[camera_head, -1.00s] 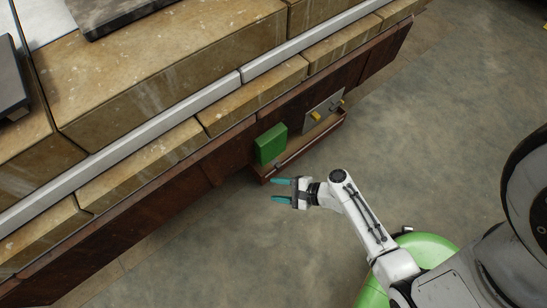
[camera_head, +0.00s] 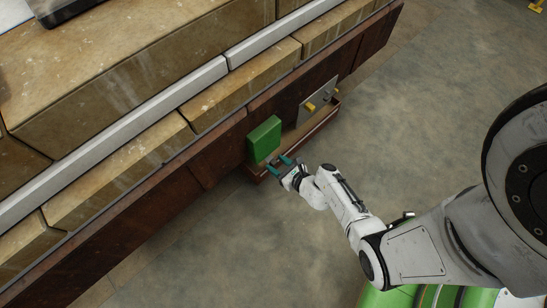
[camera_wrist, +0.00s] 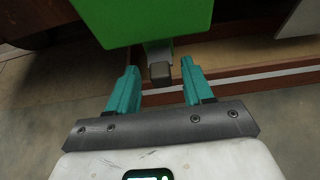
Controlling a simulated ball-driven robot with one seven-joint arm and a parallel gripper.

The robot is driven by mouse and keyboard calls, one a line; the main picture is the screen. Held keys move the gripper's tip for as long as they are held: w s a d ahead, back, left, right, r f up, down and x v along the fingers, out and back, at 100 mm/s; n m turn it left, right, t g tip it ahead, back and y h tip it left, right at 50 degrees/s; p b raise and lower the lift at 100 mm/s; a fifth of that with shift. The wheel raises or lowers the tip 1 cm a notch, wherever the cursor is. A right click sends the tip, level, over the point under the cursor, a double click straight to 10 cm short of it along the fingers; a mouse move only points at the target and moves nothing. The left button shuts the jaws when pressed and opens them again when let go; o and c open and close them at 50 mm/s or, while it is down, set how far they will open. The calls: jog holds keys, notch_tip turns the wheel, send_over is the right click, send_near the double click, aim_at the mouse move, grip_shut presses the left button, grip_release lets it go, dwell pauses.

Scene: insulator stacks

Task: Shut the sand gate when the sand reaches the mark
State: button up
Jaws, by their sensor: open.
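A green box (camera_head: 264,139) is mounted on the dark red-brown side of the bench. In the wrist view the green box (camera_wrist: 145,18) fills the top, and a small grey-brown knob (camera_wrist: 160,72) on a pale stem shows below it. My gripper (camera_head: 278,164) is just below and in front of the box. In the wrist view the teal fingers of my gripper (camera_wrist: 159,68) are apart, with the knob in the gap between their tips. I cannot tell whether either finger touches it. I can make out no sand and no mark.
A grey plate (camera_head: 317,101) with yellow parts is fixed right of the box. A narrow red-brown tray (camera_head: 313,129) runs low along the bench side beneath them. Tan stone blocks (camera_head: 120,165) line the bench edge.

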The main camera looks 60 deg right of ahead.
jog(key=shift+b+x, duration=0.3)
jog(key=shift+x, duration=0.95)
jog(key=shift+c, duration=0.3)
grip_shut()
jog(key=shift+s, duration=0.1)
